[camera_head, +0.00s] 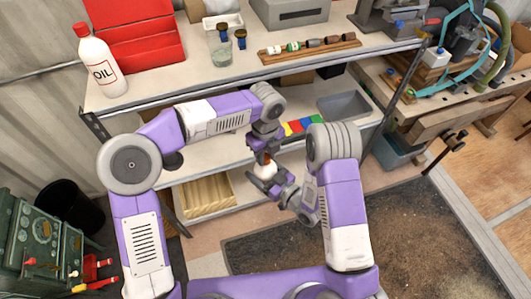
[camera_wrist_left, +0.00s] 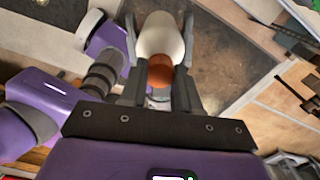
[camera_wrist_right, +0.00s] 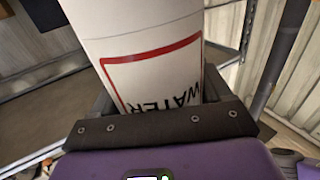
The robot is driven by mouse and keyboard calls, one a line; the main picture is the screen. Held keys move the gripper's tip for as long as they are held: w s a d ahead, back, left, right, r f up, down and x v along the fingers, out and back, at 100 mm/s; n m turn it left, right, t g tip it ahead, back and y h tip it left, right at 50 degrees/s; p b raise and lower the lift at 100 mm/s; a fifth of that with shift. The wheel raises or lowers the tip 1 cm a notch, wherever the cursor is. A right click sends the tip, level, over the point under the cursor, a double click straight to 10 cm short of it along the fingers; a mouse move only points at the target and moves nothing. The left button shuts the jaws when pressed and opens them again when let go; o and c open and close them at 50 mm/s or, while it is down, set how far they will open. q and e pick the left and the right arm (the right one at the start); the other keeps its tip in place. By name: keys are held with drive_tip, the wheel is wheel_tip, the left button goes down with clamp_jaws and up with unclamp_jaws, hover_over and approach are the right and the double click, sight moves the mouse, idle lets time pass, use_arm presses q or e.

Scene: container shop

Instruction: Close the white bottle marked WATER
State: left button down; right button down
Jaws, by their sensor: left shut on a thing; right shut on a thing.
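The white bottle marked WATER (camera_wrist_right: 160,70) is between the fingers of my right gripper (camera_head: 268,181), which is shut on its body. Its label shows a red frame and dark letters in the right wrist view. In the head view only a small white part of the bottle (camera_head: 265,169) shows. My left gripper (camera_head: 264,152) is directly above, shut on an orange-brown cap (camera_wrist_left: 160,72). In the left wrist view the cap lines up with the bottle's white top (camera_wrist_left: 161,36) and appears to meet it. Whether it is seated or threaded cannot be told.
A workbench (camera_head: 165,90) stands behind the arms, with a white OIL bottle (camera_head: 101,62), an open red box (camera_head: 133,35) and a glass jar (camera_head: 220,50). A wooden crate (camera_head: 208,195) sits on the lower shelf. The dark floor mat (camera_head: 420,225) is clear.

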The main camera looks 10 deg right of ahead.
use_arm(q)
drive_tip(key=c, duration=0.8)
unclamp_jaws()
drive_tip(key=shift+r, duration=0.1)
drive_tip(key=shift+r, duration=2.2)
drive_tip(key=shift+c, duration=0.4)
drive_tip(key=n, duration=0.6)
drive_tip(key=shift+r+n, duration=0.4)
drive_tip(key=n, duration=0.3)
drive_tip(key=r+n, duration=0.1)
drive_tip(key=n, duration=0.1)
drive_tip(key=shift+n, duration=0.4)
drive_tip(key=n, duration=0.5)
drive_tip(key=shift+r+n, duration=0.35)
drive_tip(key=shift+n, duration=0.05)
drive_tip(key=n, duration=0.3)
drive_tip(key=r+n, duration=0.1)
drive_tip(key=n, duration=0.1)
drive_tip(key=shift+n, duration=0.4)
